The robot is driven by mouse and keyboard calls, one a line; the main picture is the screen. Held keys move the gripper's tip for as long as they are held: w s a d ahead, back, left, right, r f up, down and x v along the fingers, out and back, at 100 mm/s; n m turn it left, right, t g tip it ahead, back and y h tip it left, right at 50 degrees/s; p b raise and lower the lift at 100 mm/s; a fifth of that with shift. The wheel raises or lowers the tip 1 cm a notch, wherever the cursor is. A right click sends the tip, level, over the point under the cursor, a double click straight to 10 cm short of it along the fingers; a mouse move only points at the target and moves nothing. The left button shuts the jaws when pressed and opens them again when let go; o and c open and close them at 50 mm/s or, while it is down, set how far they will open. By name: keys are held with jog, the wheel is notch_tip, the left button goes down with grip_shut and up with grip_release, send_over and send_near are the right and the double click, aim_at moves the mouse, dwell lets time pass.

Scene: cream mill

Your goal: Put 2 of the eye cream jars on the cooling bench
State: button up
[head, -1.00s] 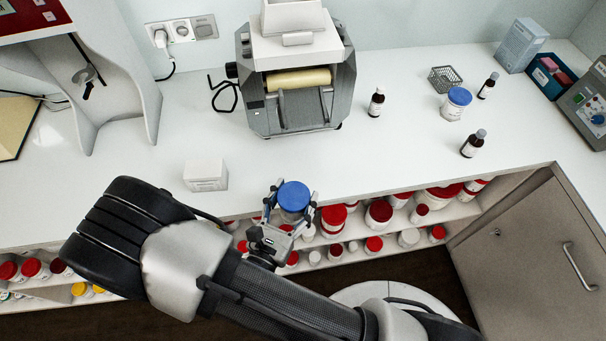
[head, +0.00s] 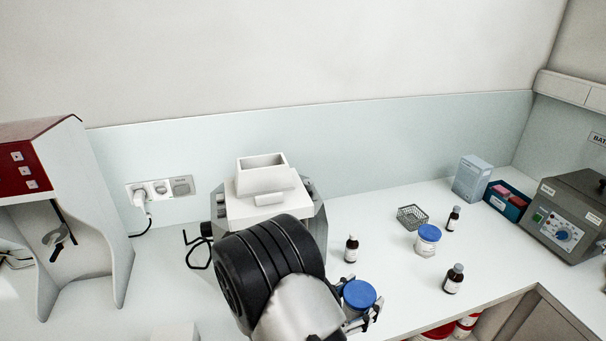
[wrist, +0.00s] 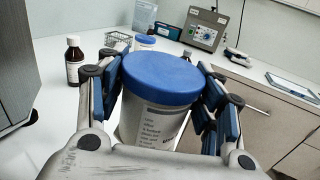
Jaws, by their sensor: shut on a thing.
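My gripper (head: 362,309) is shut on a white jar with a blue lid (head: 358,294), held upright above the front part of the worktop. In the wrist view the held jar (wrist: 155,115) fills the middle, with finger pads on both sides and printed text on its label. A second jar with a blue lid (head: 428,239) stands on the worktop to the right, partly hidden behind the held jar in the wrist view (wrist: 145,42). I cannot read the labels well enough to name the jars. No sign naming a cooling bench is readable.
Brown bottles (head: 351,249), (head: 453,279) and (head: 453,219) and a wire basket (head: 412,216) stand around the second jar. A roller mill (head: 262,195) stands behind my arm.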

jog(key=shift+w+d+r, duration=0.15)
jog(key=shift+d, duration=0.4)
jog(key=shift+w+d+r+n+t+y, duration=0.25)
jog(key=shift+d+n+t+y, duration=0.2)
jog(key=shift+n+t, duration=0.3)
jog(key=shift+s+a+f+n+t+y, duration=0.1)
jog(key=shift+n+t+y, duration=0.85)
jog(key=shift+y, duration=0.3)
jog(key=shift+s+a+f+n+t+y, duration=0.15)
jog(key=shift+a+n+t+y, duration=0.25)
jog(key=shift+y, duration=0.4)
jog(key=shift+d, duration=0.1)
